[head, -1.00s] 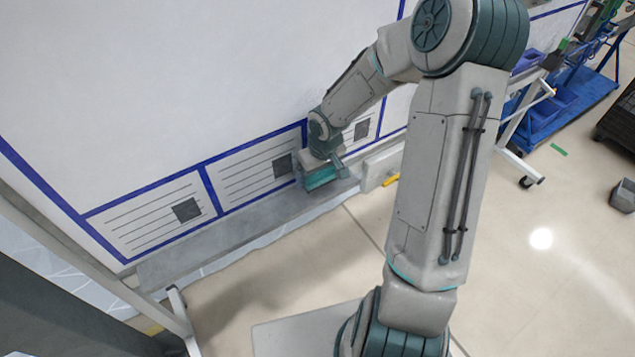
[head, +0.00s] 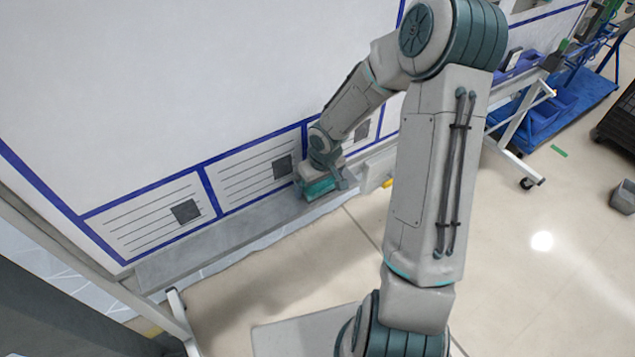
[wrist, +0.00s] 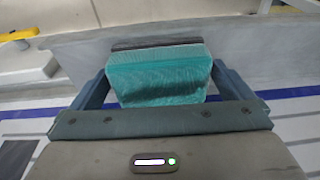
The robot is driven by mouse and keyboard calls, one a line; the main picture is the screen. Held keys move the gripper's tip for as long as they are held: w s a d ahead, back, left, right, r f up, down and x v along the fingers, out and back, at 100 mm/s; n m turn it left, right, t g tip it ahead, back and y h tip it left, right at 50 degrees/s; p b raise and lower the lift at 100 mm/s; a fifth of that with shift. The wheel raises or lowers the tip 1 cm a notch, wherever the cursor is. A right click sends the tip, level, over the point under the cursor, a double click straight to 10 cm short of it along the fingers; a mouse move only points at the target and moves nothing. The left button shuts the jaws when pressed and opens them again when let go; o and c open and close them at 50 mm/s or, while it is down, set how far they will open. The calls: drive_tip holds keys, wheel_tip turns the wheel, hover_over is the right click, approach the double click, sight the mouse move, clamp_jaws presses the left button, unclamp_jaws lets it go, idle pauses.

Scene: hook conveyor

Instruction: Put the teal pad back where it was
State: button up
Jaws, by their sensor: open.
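The teal pad (wrist: 158,75) is a block with a dark layer along its far edge. In the wrist view it lies between the two fingers of my gripper (wrist: 160,82), which stand on either side of it. The jaws are open around the pad. In the head view the pad (head: 318,188) rests at the grey ledge (head: 215,235) below the whiteboard, and my gripper (head: 325,180) is right at it. My wrist hides part of the pad there.
The whiteboard (head: 180,90) with blue lines and printed panels rises behind the ledge. A pale block (head: 376,172) and a yellow item (head: 387,184) are just right of the pad; the yellow item (wrist: 20,34) also shows in the wrist view. The ledge left of the pad is clear.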

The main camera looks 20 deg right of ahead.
sight(323, 186)
wheel_tip(323, 186, up, 11)
drive_tip(key=s+p, duration=0.2)
drive_tip(key=s+r+m+t, duration=0.1)
drive_tip(key=s+r+m, duration=0.2)
drive_tip(key=s+r, duration=1.2)
drive_tip(key=s, duration=0.4)
drive_tip(key=shift+s+r+m+h, duration=0.2)
drive_tip(key=shift+m+h, duration=0.1)
drive_tip(key=shift+h, duration=0.1)
